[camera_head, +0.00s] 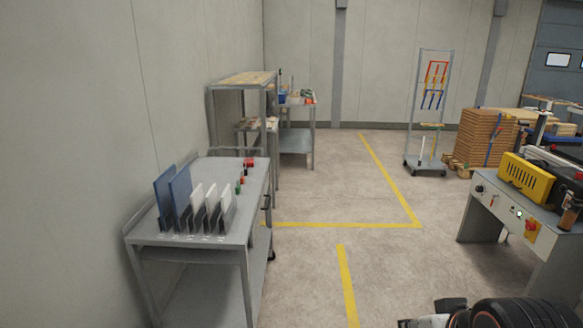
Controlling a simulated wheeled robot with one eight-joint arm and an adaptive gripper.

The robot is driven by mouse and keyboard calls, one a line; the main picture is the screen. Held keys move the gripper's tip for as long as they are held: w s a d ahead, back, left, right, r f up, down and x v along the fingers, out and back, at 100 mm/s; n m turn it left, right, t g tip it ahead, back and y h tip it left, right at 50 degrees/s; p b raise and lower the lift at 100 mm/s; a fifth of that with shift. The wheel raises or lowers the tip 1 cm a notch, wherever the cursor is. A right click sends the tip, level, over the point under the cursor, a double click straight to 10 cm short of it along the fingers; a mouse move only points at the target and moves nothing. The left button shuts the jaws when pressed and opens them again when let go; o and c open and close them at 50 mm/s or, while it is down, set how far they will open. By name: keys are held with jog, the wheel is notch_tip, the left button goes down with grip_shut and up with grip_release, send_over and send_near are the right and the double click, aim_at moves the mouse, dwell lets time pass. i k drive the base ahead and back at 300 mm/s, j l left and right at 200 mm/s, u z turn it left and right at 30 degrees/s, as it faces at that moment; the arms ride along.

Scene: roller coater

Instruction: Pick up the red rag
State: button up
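A small red item (250,162) lies at the far end of the grey metal cart's top (217,219), on the left. It may be the red rag, but it is too small to tell. Another small red-orange item (308,98) shows on the shelf unit farther back, and I cannot tell what it is. Dark and pale parts at the bottom right edge look like my own arm. My gripper's fingers do not show in this view, and nothing is seen held.
Blue and white panels (180,194) stand in a rack on the cart, with small red and green items (240,182) beside them. A machine with a yellow box (527,177) stands at right. Floor between is clear, marked with yellow lines (347,285).

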aim_at(249, 162)
jog(key=i+z, duration=0.15)
jog(key=i, duration=0.9)
jog(key=i+z, duration=0.15)
jog(key=i, duration=0.85)
jog(key=i+j+u, duration=0.1)
jog(key=i+u, duration=0.25)
jog(key=i, duration=0.15)
jog(key=i+u, duration=0.35)
jog(key=i, duration=0.15)
jog(key=i+l+u, duration=0.15)
jog(key=i+u, duration=0.15)
jog(key=i, duration=0.2)
jog(key=i+l+u, duration=0.35)
jog(key=i+u, duration=0.75)
jog(key=i+l, duration=0.05)
